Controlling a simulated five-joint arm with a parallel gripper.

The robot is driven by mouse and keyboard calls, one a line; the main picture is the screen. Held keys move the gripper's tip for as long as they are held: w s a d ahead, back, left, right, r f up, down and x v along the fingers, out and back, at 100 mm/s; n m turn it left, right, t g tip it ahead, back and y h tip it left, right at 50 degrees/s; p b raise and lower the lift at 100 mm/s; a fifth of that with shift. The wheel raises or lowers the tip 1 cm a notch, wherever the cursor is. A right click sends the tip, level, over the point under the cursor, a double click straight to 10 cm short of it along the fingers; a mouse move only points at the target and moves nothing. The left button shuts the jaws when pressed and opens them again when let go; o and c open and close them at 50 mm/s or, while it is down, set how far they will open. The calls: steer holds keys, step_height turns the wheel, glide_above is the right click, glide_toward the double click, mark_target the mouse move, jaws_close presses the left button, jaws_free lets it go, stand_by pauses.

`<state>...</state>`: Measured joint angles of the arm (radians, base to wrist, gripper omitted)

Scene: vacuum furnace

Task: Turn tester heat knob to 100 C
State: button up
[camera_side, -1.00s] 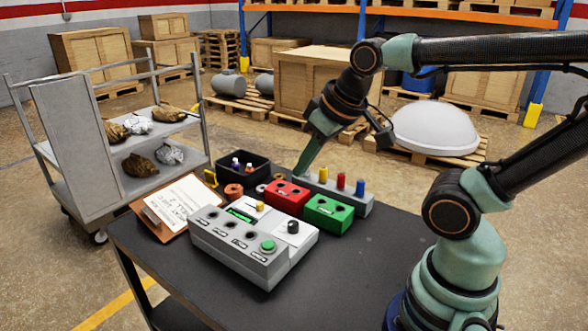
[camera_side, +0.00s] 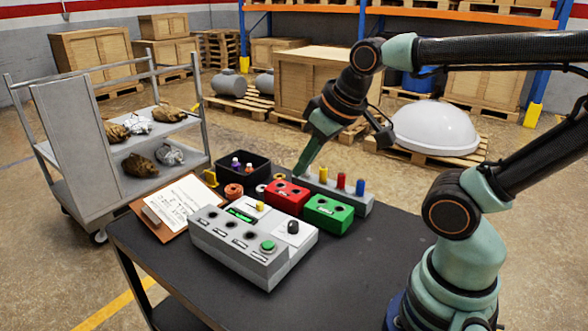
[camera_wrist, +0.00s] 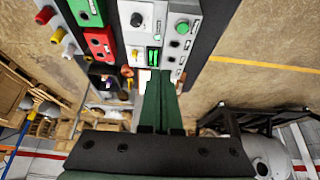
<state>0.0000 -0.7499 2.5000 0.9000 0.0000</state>
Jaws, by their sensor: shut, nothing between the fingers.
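The grey tester (camera_side: 245,245) stands on the dark table, with a green display, a green button (camera_side: 268,246) and a row of dark sockets. Its black heat knob (camera_side: 293,227) sits on a white plate at the tester's right end; its setting is too small to read. In the wrist view the tester (camera_wrist: 150,50) is at the top, with the knob (camera_wrist: 137,20) on its white plate. My gripper (camera_side: 301,172) is shut and empty, above the table behind the red box and apart from the knob. It also shows in the wrist view (camera_wrist: 160,75), fingers together.
A red box (camera_side: 287,195) and a green box (camera_side: 328,212) stand behind the tester. A grey rack (camera_side: 350,198) holds yellow, red and blue plugs. A black bin (camera_side: 243,172) and a clipboard (camera_side: 178,207) are nearby. The table's front right is clear.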

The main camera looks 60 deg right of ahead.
steer(key=o, duration=1)
steer(key=shift+w+d, duration=0.1)
steer(key=shift+w, duration=0.05)
steer(key=w+d+f+g, duration=0.1)
steer(key=w+d+f+n+g, duration=0.1)
steer(key=w+d, duration=0.1)
steer(key=shift+w+f+g, duration=0.3)
steer(key=shift+g, duration=0.1)
steer(key=n+g, duration=0.1)
steer(key=g, duration=0.2)
glide_above(293, 222)
step_height(293, 222, down, 6)
step_height(293, 222, down, 12)
steer(key=shift+r, duration=0.15)
steer(key=shift+c, duration=0.3)
jaws_close()
